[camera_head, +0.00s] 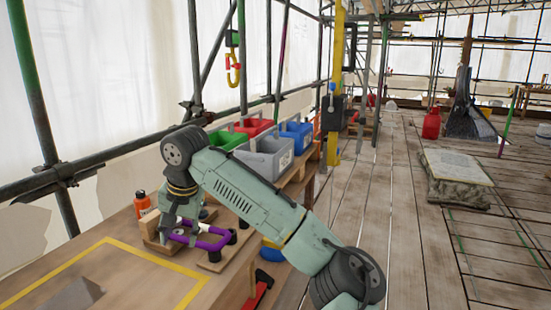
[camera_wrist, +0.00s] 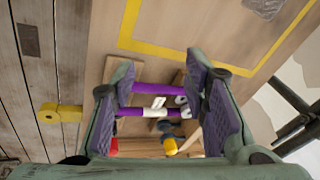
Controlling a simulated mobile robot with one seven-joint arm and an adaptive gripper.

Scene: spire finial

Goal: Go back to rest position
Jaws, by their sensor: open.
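My gripper (camera_head: 176,222) points down over the near end of the workbench (camera_head: 110,268). In the wrist view my gripper (camera_wrist: 160,72) has its two purple-padded fingers spread apart. A purple loop-shaped piece (camera_head: 212,240) lies on small wooden blocks beside and partly behind my gripper. Its two purple bars (camera_wrist: 158,91) show across the gap between the fingers in the wrist view, with a white label on one. The fingers hide the ends of the bars, and I cannot tell whether they touch them.
Green, red, blue and grey bins (camera_head: 268,158) stand behind my arm. An orange bottle (camera_head: 142,204) stands at the bench's left. Yellow tape (camera_head: 105,241) marks a bench area. Scaffold poles (camera_head: 45,140) line the left.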

